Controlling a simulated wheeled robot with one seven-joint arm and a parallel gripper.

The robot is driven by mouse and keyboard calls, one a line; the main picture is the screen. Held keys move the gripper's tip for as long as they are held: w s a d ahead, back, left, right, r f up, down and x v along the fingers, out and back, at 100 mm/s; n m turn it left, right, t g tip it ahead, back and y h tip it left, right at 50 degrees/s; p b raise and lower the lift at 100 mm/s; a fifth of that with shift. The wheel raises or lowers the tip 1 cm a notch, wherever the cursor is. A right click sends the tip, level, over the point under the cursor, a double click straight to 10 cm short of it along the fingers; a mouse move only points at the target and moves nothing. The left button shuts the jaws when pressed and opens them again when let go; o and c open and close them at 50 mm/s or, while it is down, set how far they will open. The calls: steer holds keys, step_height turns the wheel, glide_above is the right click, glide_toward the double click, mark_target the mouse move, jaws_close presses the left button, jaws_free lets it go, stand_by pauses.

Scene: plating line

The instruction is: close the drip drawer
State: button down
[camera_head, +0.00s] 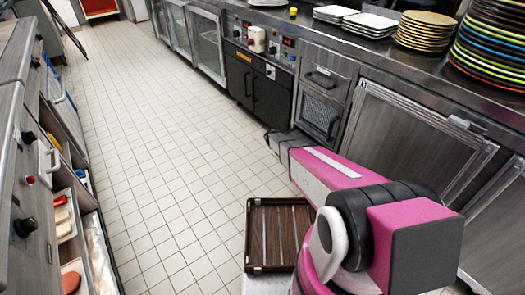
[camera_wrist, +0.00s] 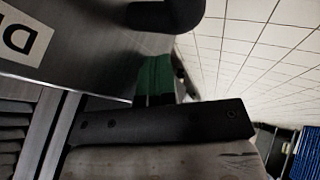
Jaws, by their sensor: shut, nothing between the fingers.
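A grey metal drawer front (camera_head: 325,72) with a dark bar handle sits above a louvred panel in the right-hand counter, and seems to be the drip drawer. In the head view I cannot tell if it stands out. The wrist view shows a grey metal front (camera_wrist: 75,50) close by, with a cut-off pale label starting with "D" and a dark handle (camera_wrist: 165,14). My gripper (camera_head: 271,137) is low in front of the counter, left of the louvred panel. Its green-tipped fingers (camera_wrist: 155,78) are shut and empty near that front. Contact cannot be told.
The louvred panel (camera_head: 319,115) is below the drawer front. A dark two-door unit (camera_head: 255,85) stands to its left. Plates (camera_head: 425,31) are stacked on the countertop. A brown slatted tray (camera_head: 278,235) is beside my arm. The tiled aisle (camera_head: 150,150) is clear; open shelves line its left side.

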mark_target(291, 135)
steer(key=w+d, duration=0.2)
steer(key=d, duration=0.1)
steer(key=w+d, duration=0.3)
steer(key=d, duration=0.1)
steer(key=w+d, duration=0.3)
steer(key=d, duration=0.1)
steer(key=shift+d, duration=0.1)
